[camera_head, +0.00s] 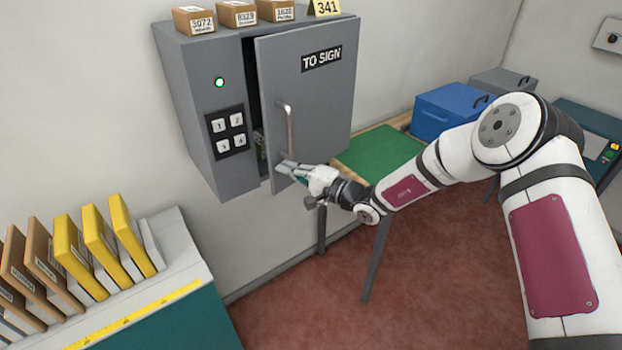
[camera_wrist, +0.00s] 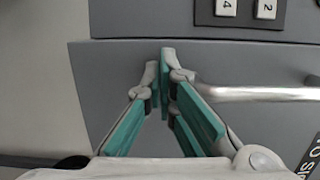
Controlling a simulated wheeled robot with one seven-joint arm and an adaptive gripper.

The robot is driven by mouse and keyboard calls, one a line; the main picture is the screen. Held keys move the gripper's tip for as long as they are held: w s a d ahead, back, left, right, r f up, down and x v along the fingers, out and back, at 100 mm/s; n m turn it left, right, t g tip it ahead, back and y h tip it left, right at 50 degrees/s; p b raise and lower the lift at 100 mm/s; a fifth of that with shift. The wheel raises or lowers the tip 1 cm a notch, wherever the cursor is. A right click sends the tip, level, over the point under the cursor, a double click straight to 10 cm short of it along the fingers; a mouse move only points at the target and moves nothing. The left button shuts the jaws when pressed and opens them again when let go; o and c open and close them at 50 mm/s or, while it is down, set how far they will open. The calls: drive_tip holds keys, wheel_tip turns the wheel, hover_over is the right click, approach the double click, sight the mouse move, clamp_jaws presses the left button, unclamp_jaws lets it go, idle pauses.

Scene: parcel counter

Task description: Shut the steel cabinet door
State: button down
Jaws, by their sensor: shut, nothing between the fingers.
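The grey steel cabinet (camera_head: 197,95) is mounted on the wall at the upper middle of the head view. Its door (camera_head: 318,95), labelled "TO SIGN", stands ajar, with a dark gap along its left edge. A vertical bar handle (camera_head: 289,128) is on the door near that edge. My gripper (camera_head: 287,168) is at the door's lower left, by the handle's lower end. In the wrist view my gripper (camera_wrist: 160,55) has its fingertips together, empty, in front of the grey surface, with the handle (camera_wrist: 255,94) just right of them. I cannot tell whether the fingertips touch the door.
Small numbered boxes (camera_head: 236,14) and a yellow 341 sign (camera_head: 326,8) stand on the cabinet. A keypad (camera_head: 227,133) and green light are on its front. A green mat (camera_head: 378,152) and blue box (camera_head: 445,110) lie right. A shelf with yellow folders (camera_head: 103,236) is lower left.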

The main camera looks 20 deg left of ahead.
sight(275, 161)
drive_tip(key=x, duration=0.5)
drive_tip(key=shift+w, duration=0.4)
drive_tip(key=shift+a, duration=0.15)
drive_tip(key=shift+w, duration=0.1)
